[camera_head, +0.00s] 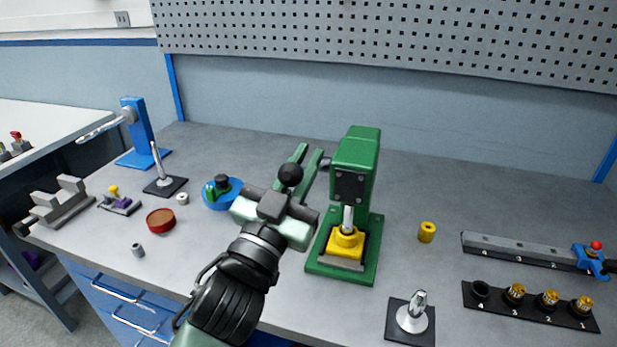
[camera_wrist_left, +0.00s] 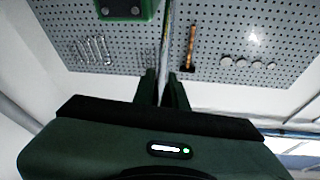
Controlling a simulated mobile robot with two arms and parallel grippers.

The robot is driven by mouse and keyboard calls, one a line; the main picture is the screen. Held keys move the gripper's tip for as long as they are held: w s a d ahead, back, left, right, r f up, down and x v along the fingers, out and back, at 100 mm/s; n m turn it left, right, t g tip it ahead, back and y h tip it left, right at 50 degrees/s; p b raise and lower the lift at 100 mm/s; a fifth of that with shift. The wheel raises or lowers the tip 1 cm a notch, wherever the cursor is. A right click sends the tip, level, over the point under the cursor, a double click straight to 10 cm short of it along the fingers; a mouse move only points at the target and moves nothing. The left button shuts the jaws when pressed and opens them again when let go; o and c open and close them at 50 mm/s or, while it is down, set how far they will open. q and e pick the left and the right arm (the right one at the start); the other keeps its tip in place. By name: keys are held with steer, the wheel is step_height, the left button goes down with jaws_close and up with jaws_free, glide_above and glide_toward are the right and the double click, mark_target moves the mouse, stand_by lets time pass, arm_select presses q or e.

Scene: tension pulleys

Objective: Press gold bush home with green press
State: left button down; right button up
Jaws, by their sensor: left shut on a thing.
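The green press (camera_head: 355,172) stands upright at the middle of the bench. Its steel ram (camera_head: 347,217) points down at a yellow block (camera_head: 344,245) on the press base. I cannot tell if a gold bush sits in that block, or whether the ram touches it. My left gripper (camera_head: 305,160) is left of the press head, shut on its lever; the black lever knob (camera_head: 290,175) shows over the gripper. In the left wrist view a thin grey rod (camera_wrist_left: 164,45) runs between the fingers. My right gripper is not in view.
A black tray (camera_head: 545,317) at right has several numbered places, three with gold parts; place 4 looks empty. A yellow cylinder (camera_head: 427,232) stands right of the press. A chrome stand (camera_head: 411,317) is near the front edge. A blue round fixture (camera_head: 222,192) is left.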

arm_select(q)
steer(key=shift+f+p, duration=0.3)
steer(key=shift+f, duration=0.2)
steer(key=shift+d+f+g, duration=0.1)
steer(key=shift+f+g, duration=0.05)
steer(key=shift+g, duration=0.15)
stand_by(0.4)
steer(key=c, duration=1.6)
jaws_free()
steer(key=shift+o, duration=0.7)
steer(key=shift+r, duration=0.25)
steer(key=shift+s, duration=0.1)
steer(key=b+v, duration=0.2)
steer(key=v, duration=0.5)
steer(key=shift+s+f, duration=0.25)
steer(key=shift+s, duration=0.05)
